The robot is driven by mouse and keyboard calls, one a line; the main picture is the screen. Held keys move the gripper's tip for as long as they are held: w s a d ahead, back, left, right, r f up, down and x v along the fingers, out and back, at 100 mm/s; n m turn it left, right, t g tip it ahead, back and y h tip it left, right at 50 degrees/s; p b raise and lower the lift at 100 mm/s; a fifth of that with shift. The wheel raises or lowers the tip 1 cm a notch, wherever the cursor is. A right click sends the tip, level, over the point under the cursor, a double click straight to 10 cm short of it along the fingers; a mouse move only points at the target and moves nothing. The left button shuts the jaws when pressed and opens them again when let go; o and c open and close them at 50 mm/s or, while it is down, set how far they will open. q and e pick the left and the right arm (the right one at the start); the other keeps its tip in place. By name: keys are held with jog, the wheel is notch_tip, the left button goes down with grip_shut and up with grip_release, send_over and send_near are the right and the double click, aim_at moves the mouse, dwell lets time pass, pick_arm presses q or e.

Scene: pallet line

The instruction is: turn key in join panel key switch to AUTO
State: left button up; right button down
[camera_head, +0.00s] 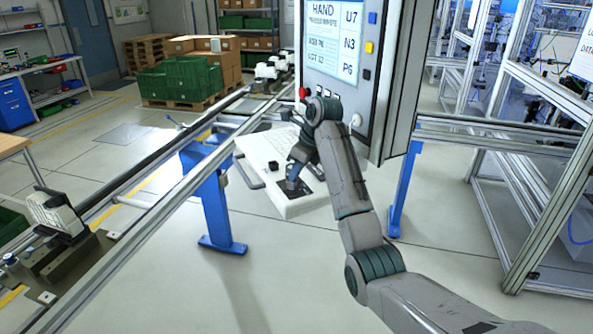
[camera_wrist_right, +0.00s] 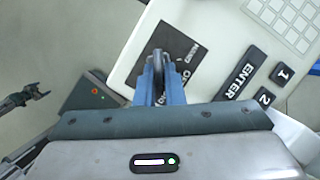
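The join panel (camera_head: 341,55) stands upright at the top centre of the head view; its screen reads HAND. A white keypad shelf (camera_head: 255,150) juts out below it, with a black switch plate (camera_head: 312,186) near its front corner. My right gripper (camera_head: 293,185) points down at that plate. In the right wrist view the blue fingers (camera_wrist_right: 160,80) stand on both sides of a grey key (camera_wrist_right: 158,60) over the black plate (camera_wrist_right: 182,62). They look closed on it. The plate's lettering is partly hidden. My left gripper is not in the head view; a small dark claw-like shape (camera_wrist_right: 25,96) shows in the wrist view.
Keys, including a black ENTER key (camera_wrist_right: 239,78), lie beside the plate. A red button (camera_head: 304,92) sits on the panel edge. A rail conveyor (camera_head: 150,195) with blue legs runs at left. A framed cell (camera_head: 530,170) stands at right. Green crates (camera_head: 180,80) are behind.

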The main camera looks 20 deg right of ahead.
jog(key=m, duration=0.1)
jog(key=m+h, duration=0.1)
jog(key=m+t, duration=0.1)
jog(key=m, duration=0.1)
jog(key=shift+s+a, duration=0.15)
jog(key=shift+a, duration=0.15)
jog(key=shift+m+h, duration=0.5)
jog(key=shift+m, duration=0.3)
jog(key=c, duration=1.5)
grip_release()
jog(key=shift+d, duration=0.1)
jog(key=shift+o, duration=0.7)
jog(key=o, duration=0.4)
jog(key=shift+r, duration=0.15)
